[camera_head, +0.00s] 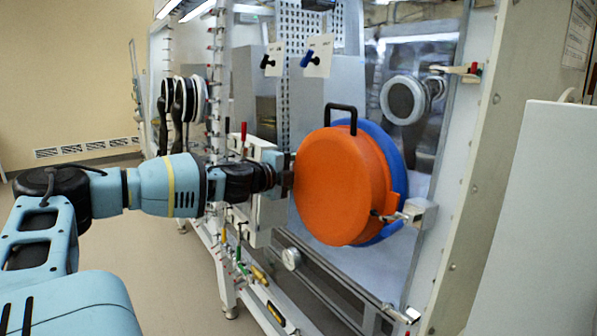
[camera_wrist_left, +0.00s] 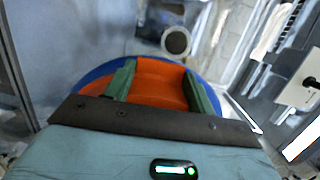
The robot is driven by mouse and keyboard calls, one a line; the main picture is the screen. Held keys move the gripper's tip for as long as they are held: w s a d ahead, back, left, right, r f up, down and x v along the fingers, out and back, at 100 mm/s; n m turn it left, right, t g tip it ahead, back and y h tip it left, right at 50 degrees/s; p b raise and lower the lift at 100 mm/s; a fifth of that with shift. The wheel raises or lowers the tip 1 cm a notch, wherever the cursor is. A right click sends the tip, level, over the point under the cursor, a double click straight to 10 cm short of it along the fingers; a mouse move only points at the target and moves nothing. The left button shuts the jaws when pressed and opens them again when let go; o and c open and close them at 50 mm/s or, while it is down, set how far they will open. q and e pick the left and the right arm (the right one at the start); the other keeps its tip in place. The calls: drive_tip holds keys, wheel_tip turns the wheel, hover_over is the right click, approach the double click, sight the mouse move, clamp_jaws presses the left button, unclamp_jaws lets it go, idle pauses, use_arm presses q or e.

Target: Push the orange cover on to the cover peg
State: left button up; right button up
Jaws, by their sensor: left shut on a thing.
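The orange cover (camera_head: 335,190) is a large round disc with a black handle at its top and a small orange tab on its right edge. It is in front of a blue ring (camera_head: 402,165) on the glovebox window. My left gripper (camera_head: 284,178) is shut on the cover's left edge. In the left wrist view, the orange cover (camera_wrist_left: 160,85) is between the two green fingers of the left gripper (camera_wrist_left: 161,88), with the blue ring (camera_wrist_left: 92,76) behind. A metal bracket (camera_head: 420,212) with a rod is by the tab; I cannot tell whether this is the cover peg.
Other round glove ports (camera_head: 403,100) sit on the window farther right and at the left. A white panel (camera_head: 540,210) stands close at the right. Floor (camera_head: 150,235) is open at left.

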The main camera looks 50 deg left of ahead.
use_arm(q)
drive_tip(key=c, duration=0.4)
drive_tip(key=shift+r, duration=0.3)
use_arm(e)
drive_tip(key=shift+w+a, duration=0.1)
drive_tip(key=shift+w+r, duration=0.25)
drive_tip(key=shift+r, duration=0.1)
use_arm(q)
drive_tip(key=shift+s+p, duration=0.35)
drive_tip(key=shift+p, duration=0.2)
use_arm(e)
drive_tip(key=shift+w+r, duration=0.35)
drive_tip(key=shift+r, duration=0.15)
use_arm(q)
drive_tip(key=shift+s+a+r, duration=0.1)
drive_tip(key=shift+s, duration=0.25)
use_arm(e)
drive_tip(key=shift+w+r+t, duration=0.3)
drive_tip(key=shift+r, duration=0.15)
use_arm(q)
drive_tip(key=shift+s+p, duration=0.45)
drive_tip(key=shift+p, duration=0.35)
use_arm(e)
drive_tip(key=shift+w+r, duration=0.8)
drive_tip(key=shift+r, duration=0.15)
